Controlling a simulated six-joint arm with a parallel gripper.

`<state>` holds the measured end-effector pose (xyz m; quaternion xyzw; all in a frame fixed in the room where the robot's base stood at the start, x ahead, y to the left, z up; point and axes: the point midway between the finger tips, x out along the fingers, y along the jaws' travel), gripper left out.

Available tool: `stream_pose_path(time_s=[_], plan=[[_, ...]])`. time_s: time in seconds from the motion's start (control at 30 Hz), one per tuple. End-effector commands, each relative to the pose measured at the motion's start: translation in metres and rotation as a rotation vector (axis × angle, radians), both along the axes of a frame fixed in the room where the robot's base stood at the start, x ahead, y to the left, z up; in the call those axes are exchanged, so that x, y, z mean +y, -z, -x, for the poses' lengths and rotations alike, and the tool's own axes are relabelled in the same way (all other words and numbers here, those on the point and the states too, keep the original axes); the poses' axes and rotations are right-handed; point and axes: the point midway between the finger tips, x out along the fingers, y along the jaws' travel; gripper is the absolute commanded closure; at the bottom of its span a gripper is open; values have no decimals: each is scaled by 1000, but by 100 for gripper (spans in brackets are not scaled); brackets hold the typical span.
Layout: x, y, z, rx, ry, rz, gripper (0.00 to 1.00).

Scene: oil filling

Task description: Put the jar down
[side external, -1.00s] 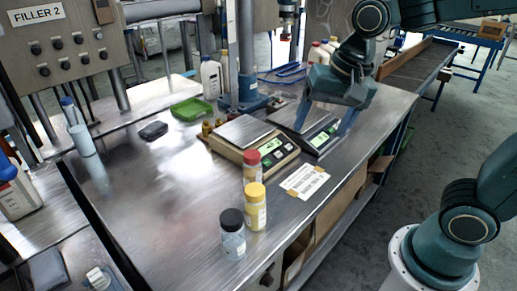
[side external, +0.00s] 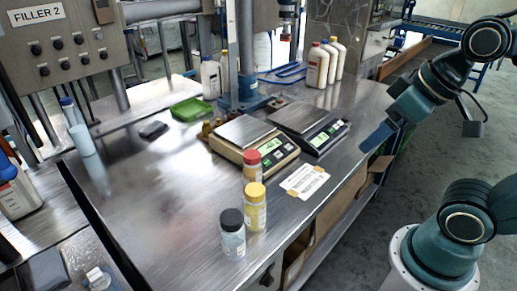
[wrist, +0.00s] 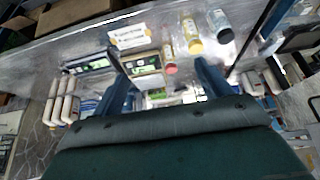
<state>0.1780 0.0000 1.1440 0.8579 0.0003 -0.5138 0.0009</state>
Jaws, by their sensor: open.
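Three jars stand upright in a row near the front edge of the steel table: a red-lidded jar (side external: 252,168), a yellow-lidded jar (side external: 255,208) and a black-lidded jar (side external: 232,235). The frames do not show which one the task means. They also show at the top of the wrist view, as the red-lidded jar (wrist: 169,67), yellow-lidded jar (wrist: 190,37) and black-lidded jar (wrist: 220,25). My gripper (side external: 377,138) is open and empty by the table's right edge, apart from all three jars. Its two fingers show spread in the wrist view (wrist: 163,82).
A beige scale (side external: 277,154) and a dark scale (side external: 325,138) stand mid-table, their plates bare. A paper label (side external: 304,182) lies in front. The table's left middle is mostly clear.

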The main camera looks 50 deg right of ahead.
Motion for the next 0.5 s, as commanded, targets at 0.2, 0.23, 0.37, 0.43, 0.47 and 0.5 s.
stream_pose_path(time_s=[0.2, 0.23, 0.37, 0.43, 0.47, 0.5], plan=[[0, 0, 0, 0, 1, 0, 23], [0, 0, -1, 1, 1, -2, 23], [1, 0, -3, 9, 10, -10, 23], [2, 1, -7, 19, 19, -20, 23], [3, 1, -9, 24, 24, -27, 23], [4, 2, -12, 34, 32, -36, 23]])
